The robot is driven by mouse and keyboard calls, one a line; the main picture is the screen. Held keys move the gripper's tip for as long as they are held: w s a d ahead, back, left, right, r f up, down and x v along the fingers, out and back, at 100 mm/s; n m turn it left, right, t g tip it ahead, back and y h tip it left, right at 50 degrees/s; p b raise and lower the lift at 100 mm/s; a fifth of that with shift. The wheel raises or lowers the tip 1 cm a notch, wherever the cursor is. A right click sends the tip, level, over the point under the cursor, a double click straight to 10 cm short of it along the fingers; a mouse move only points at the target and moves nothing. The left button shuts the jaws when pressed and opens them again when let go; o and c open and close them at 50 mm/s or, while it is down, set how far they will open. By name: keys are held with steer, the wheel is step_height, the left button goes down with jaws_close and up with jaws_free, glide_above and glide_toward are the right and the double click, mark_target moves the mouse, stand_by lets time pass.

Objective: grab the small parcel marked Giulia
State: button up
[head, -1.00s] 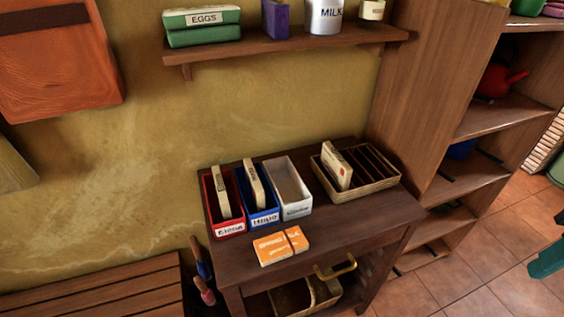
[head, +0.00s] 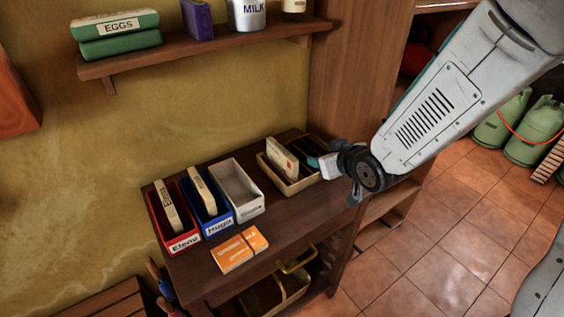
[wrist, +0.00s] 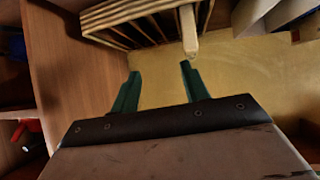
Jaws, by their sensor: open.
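A cream parcel (head: 283,157) with a small red mark stands upright at the left end of a divided basket (head: 292,187) on the dark side table. I cannot read a name on it. In the wrist view the parcel (wrist: 188,32) shows end-on beyond the right finger, at the edge of the slatted basket (wrist: 113,11). My gripper (wrist: 161,87) is open, with nothing between its two green fingers. In the head view my gripper (head: 318,162) is at the basket's right side, apart from the parcel and partly hidden by my arm.
A red bin (head: 184,243) marked Elena and a blue bin (head: 219,225) marked Hugo each hold a cream parcel. A white bin (head: 250,207) looks empty; its label is hard to read. An orange packet (head: 238,250) lies in front. A wooden cabinet stands right.

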mark_target(288, 159)
steer(key=a+f+y, duration=0.1)
steer(key=a+f, duration=0.1)
steer(key=a, duration=0.1)
steer(key=a+f+n+t+y, duration=0.1)
steer(key=a, duration=0.1)
steer(key=shift+y, duration=0.3)
steer(key=shift+w+a, duration=0.15)
steer(key=shift+a, duration=0.15)
steer(key=x, duration=0.7)
steer(key=shift+w+d, duration=0.2)
steer(key=shift+w, duration=0.1)
steer(key=shift+c, duration=0.3)
jaws_close()
